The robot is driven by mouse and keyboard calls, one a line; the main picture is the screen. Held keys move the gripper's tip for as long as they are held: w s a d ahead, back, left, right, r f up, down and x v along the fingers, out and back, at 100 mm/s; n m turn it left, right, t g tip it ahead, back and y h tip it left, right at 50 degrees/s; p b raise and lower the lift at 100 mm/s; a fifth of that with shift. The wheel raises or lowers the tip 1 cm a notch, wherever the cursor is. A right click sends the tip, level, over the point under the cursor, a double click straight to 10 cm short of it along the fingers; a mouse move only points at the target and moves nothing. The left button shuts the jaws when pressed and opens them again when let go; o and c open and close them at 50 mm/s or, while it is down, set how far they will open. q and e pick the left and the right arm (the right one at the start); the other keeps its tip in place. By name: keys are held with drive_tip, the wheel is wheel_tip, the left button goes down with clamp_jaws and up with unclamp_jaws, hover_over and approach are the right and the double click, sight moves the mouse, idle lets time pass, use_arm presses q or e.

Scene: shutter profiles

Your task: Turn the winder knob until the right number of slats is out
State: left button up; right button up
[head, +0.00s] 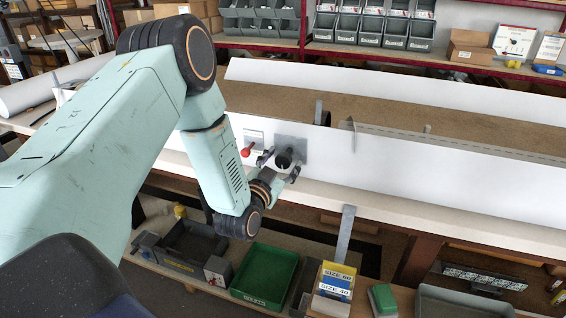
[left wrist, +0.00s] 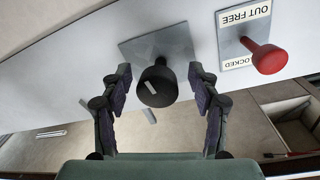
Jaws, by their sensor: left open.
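The winder knob (head: 284,157) is a dark round knob on a grey square plate on the white front panel. In the left wrist view the knob (left wrist: 157,86) has a pale mark on its face and sits between the fingers. My left gripper (head: 279,167) is open, one finger on each side of the knob, with gaps showing; the fingers are not closed on it. A red-knobbed lever (head: 246,152) stands beside it, on a label (left wrist: 245,35) reading "OUT FREE" and, partly hidden, "OCKED". My right gripper is out of view. I cannot make out any slats coming out.
The long white panel (head: 430,178) runs along the bench, with a brown surface behind it. A grey strip (head: 344,236) stands at the bench's front edge. Below are a green tray (head: 264,275) and cards reading "SIZE 60" and "SIZE 40" (head: 334,291). Grey bins (head: 370,27) line the back shelf.

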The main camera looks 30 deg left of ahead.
use_arm(q)
drive_tip(key=shift+w+a, duration=0.1)
drive_tip(key=shift+d+r, duration=0.2)
drive_tip(key=shift+d, duration=0.25)
drive_tip(key=shift+c, duration=0.6)
drive_tip(key=shift+a+f, duration=0.2)
drive_tip(key=shift+a, duration=0.1)
drive_tip(key=c, duration=0.6)
drive_tip(key=shift+d+r, duration=0.1)
drive_tip(key=shift+d, duration=0.05)
drive_tip(key=shift+c, duration=2.4)
